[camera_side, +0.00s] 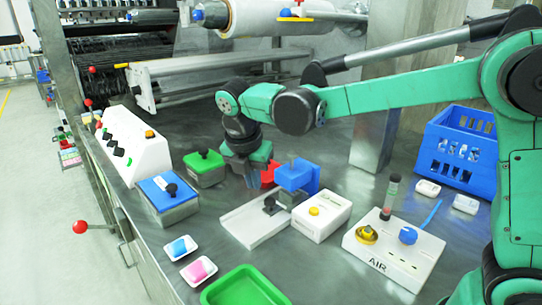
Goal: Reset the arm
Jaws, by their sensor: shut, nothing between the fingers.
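My green and black arm reaches in from the right. My gripper (250,176) hangs downward above the steel table, near the middle of the picture. Its fingers are shut and hold nothing; they are small and partly hard to make out. A green-lidded box (204,162) is just left of it. A red part (269,172) and a blue block (297,176) are close on its right. I cannot tell whether the gripper touches the red part.
A blue-lidded box (167,197), a white control box (134,146), a white unit with a yellow button (321,216), an AIR panel (394,252), a green tray (243,287) and a blue crate (457,150) stand around. Two small dishes hold a blue and a pink piece.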

